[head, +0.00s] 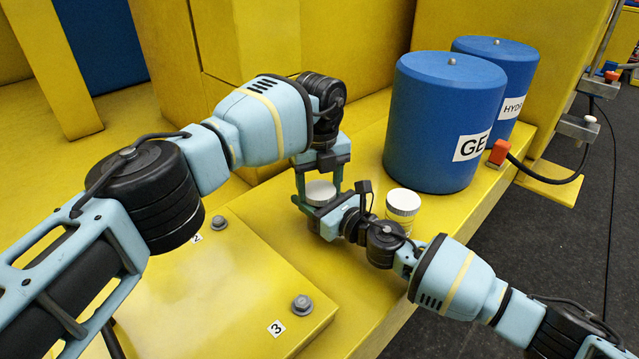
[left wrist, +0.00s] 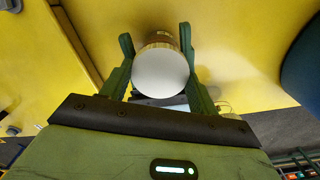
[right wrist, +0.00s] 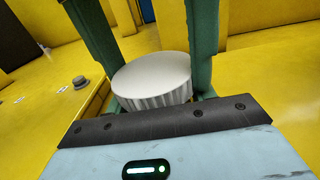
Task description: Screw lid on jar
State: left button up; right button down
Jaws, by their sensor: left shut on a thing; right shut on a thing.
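A white ridged lid (head: 320,192) sits between the fingers of my left gripper (head: 319,184), which reaches down from above and is shut on it. The lid's round top shows in the left wrist view (left wrist: 160,74), with a strip of the yellowish jar (left wrist: 160,38) behind its edge. My right gripper (head: 324,222) is just below the lid, coming from the right, and is shut on the jar, mostly hidden by the fingers. The lid's ridged side shows in the right wrist view (right wrist: 152,80). Whether the lid is seated on the jar's thread cannot be told.
Another white-lidded container (head: 403,206) stands just right of the grippers. Two blue cylinders, the nearer (head: 440,120) and the farther (head: 515,75), stand behind it on the yellow ledge. A yellow plate with bolts (head: 302,304) lies at front left. The ledge drops to dark floor at right.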

pick_arm(q)
jog(key=shift+m, duration=0.3)
jog(key=o, duration=1.1)
jog(key=shift+r, duration=2.25)
jog(key=shift+c, duration=0.4)
notch_tip(320, 180, up, 4)
jog(key=n, duration=0.5)
jog(key=shift+f, duration=0.25)
